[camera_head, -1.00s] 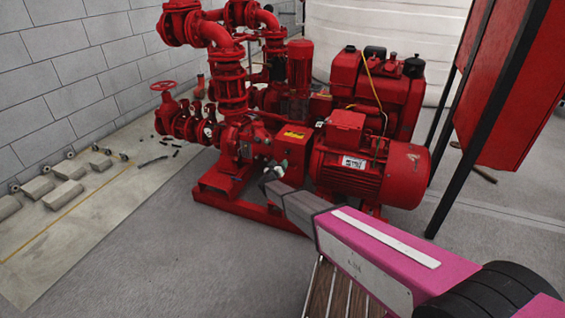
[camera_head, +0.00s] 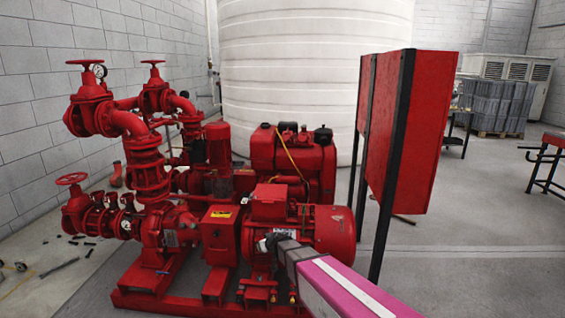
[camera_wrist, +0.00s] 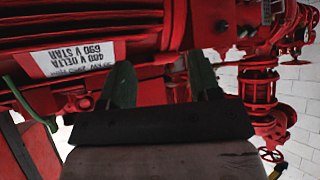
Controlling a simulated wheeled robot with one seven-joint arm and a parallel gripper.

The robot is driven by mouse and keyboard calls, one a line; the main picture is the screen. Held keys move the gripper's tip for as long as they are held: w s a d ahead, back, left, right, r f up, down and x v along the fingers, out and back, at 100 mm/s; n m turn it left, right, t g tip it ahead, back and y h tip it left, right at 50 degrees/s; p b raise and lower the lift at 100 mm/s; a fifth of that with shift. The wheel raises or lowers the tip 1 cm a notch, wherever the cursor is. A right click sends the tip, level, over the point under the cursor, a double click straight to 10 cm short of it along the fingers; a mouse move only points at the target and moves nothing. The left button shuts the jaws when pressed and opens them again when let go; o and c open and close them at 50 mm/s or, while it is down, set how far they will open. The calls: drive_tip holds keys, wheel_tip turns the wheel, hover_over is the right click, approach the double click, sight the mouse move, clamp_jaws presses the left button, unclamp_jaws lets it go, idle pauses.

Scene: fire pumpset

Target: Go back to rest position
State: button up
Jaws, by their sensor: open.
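My gripper (camera_head: 268,241) is at the end of my pink and grey arm, in front of the red motor (camera_head: 335,232) of the pumpset in the head view. In the wrist view my gripper (camera_wrist: 162,82) shows two dark green fingers spread apart with nothing between them. The motor (camera_wrist: 75,28) fills the upper left there, with its white rating label (camera_wrist: 78,58) upside down. The gap between fingers and motor is hard to judge.
Red valves and pipes (camera_head: 140,165) stand left of the motor. A red panel on black posts (camera_head: 412,135) stands close on the right. A white tank (camera_head: 300,60) is behind. Clear grey floor (camera_head: 470,270) lies at the right.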

drive_tip(key=s+d+r+m+g+h, duration=0.2)
drive_tip(key=s+d+g, duration=0.2)
drive_tip(key=s+d, duration=0.8)
drive_tip(key=s+d+r+m+g+h, duration=0.2)
drive_tip(key=s+d+g, duration=0.3)
drive_tip(key=s+d, duration=0.7)
drive_tip(key=d+m, duration=0.1)
drive_tip(key=d, duration=0.1)
drive_tip(key=shift+s+d+r+h, duration=0.3)
drive_tip(key=shift+d+r+h, duration=0.1)
